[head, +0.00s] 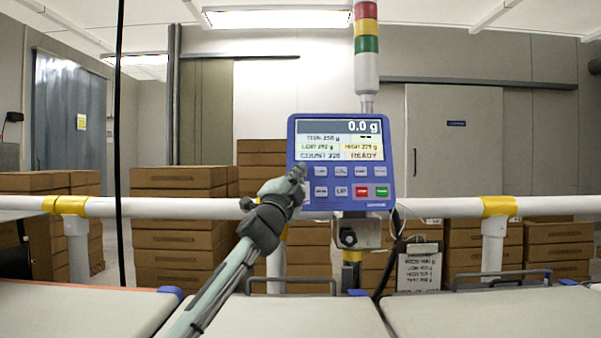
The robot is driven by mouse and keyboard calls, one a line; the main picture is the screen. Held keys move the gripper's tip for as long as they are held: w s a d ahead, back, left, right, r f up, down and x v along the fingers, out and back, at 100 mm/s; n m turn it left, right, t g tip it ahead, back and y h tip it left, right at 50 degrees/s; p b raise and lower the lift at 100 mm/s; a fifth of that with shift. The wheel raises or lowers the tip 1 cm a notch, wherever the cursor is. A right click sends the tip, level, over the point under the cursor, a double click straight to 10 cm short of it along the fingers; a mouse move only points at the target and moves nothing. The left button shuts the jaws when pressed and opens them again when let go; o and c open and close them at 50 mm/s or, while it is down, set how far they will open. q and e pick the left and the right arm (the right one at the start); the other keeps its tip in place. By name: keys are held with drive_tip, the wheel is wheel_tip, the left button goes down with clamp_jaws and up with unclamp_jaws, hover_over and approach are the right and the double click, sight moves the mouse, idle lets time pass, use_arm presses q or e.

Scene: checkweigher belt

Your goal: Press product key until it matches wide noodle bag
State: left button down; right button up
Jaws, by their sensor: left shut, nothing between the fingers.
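The blue control panel (340,207) faces me above the conveyor. Its screen (339,140) reads 0.0 g at the top, with target, low, high and count lines below, and READY at the lower right. Below the screen are two rows of small pale keys (341,171), plus a red key (361,191) and a green key (381,191). Most key labels are too small to read, so I cannot tell which is the product key. My left gripper (300,172) is shut and empty, its tips at the panel's left edge, hiding the leftmost keys. Contact is unclear. No noodle bag shows.
A white rail (150,207) with yellow joints crosses behind the belts (285,317). A small printed card (419,272) hangs below the panel at right. A signal tower (367,50) stands above it. Stacks of brown boxes (180,240) fill the back.

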use_arm(q)
drive_tip(key=shift+s+r+p, duration=0.2)
drive_tip(key=shift+s+p, duration=0.15)
drive_tip(key=shift+s, duration=0.35)
use_arm(e)
drive_tip(key=shift+r, duration=0.6)
use_arm(q)
drive_tip(key=s+p, duration=0.1)
drive_tip(key=s, duration=0.1)
drive_tip(key=s+r+p, duration=0.1)
drive_tip(key=s+p, duration=0.1)
drive_tip(key=shift+s+r, duration=0.15)
drive_tip(key=shift+s, duration=0.25)
use_arm(e)
wheel_tip(320, 180, up, 3)
drive_tip(key=shift+c, duration=0.2)
clamp_jaws()
